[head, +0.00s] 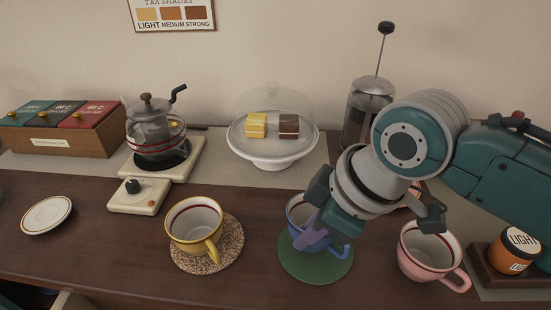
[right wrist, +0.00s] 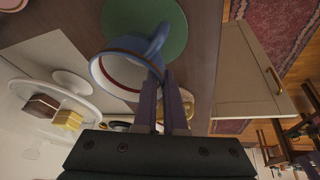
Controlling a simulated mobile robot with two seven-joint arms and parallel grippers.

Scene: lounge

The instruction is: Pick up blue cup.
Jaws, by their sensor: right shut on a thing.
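The blue cup (head: 297,212) is at the green coaster (head: 316,271), with its handle toward the front right. My right gripper (head: 314,238) comes from above with its purple fingers shut on the cup, at the rim near the handle. In the right wrist view the fingers (right wrist: 164,88) meet the cup (right wrist: 101,68) beside its handle, and the green coaster (right wrist: 170,20) shows behind it. The gripper hides part of the cup in the head view. I cannot tell whether its base touches the coaster. My left gripper is not in view.
A yellow cup (head: 192,224) on a woven coaster (head: 232,246) stands left, and a pink cup (head: 428,262) stands right. A cake stand (head: 272,155), a kettle (head: 152,127) and a French press (head: 363,105) stand behind. An orange jar (head: 512,252) is far right.

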